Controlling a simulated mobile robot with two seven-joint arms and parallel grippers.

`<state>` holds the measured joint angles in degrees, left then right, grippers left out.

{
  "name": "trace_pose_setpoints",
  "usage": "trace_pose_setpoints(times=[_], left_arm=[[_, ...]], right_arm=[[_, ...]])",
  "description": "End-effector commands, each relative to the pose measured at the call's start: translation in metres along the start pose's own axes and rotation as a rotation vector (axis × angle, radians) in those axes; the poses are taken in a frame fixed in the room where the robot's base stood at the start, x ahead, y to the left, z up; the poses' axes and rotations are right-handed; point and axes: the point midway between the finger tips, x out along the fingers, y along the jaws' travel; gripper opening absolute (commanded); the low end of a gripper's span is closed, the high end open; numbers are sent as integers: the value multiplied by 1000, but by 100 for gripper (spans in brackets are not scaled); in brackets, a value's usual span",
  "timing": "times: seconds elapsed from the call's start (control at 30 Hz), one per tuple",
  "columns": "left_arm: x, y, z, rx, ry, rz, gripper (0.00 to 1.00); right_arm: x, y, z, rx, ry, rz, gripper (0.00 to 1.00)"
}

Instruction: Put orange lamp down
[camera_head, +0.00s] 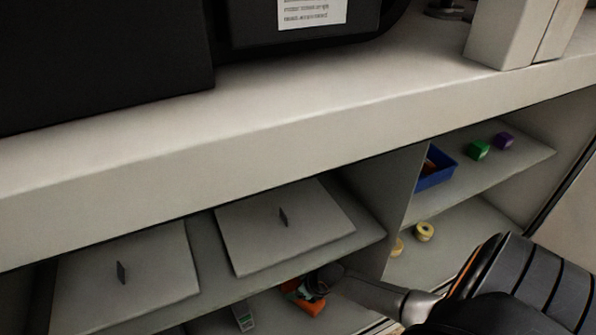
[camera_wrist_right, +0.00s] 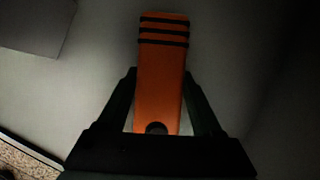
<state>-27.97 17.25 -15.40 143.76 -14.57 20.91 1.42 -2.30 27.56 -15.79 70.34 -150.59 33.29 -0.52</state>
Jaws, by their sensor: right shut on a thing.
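The orange lamp (camera_wrist_right: 161,75) is a long orange body with dark bands near its far end, in the right wrist view. It lies between the two dark fingers of my right gripper (camera_wrist_right: 160,105), which is shut on it. In the head view the orange lamp (camera_head: 303,297) shows at the lower shelf, partly covered by my right gripper (camera_head: 312,284). A pale shelf surface lies behind the lamp; I cannot tell whether the lamp touches it. My left gripper is not in view.
Two flat grey panels with small handles, a left one (camera_head: 150,272) and a right one (camera_head: 305,238), lie on the shelf above. A grey-green item (camera_head: 243,316) is left of the lamp. A blue bin (camera_head: 436,180), green block (camera_head: 477,150), purple block (camera_head: 503,141) and yellow rolls (camera_head: 424,231) are right.

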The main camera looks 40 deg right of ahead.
Motion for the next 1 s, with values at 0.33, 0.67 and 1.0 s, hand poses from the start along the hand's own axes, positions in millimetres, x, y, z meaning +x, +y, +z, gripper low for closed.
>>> trace_pose_setpoints(times=[0.33,0.67,1.0], left_arm=[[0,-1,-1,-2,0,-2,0],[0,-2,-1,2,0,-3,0],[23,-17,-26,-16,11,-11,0]], right_arm=[[0,0,0,0,0,0,88],[0,0,0,0,0,0,97],[-46,0,3,-1,1,-1,97]])
